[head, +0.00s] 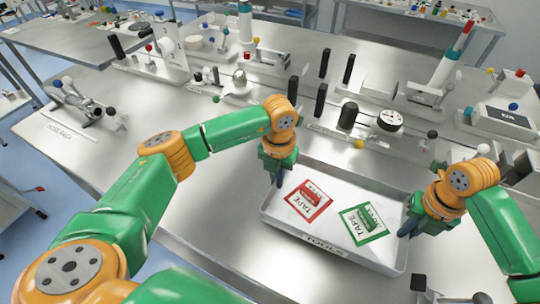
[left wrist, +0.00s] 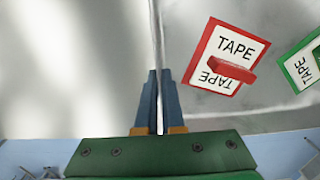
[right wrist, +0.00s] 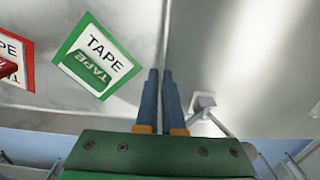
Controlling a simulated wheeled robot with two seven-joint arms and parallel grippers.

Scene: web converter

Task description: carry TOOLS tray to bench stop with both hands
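I cannot tell which part is the bench stop.
A row of fixtures with black posts (head: 321,98) and a dial gauge (head: 390,120) stands behind the tray. A dark-topped block (head: 419,283) stands at the front right. The bench (head: 215,215) is bare left of the tray. A roller fixture (head: 75,103) sits at far left.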

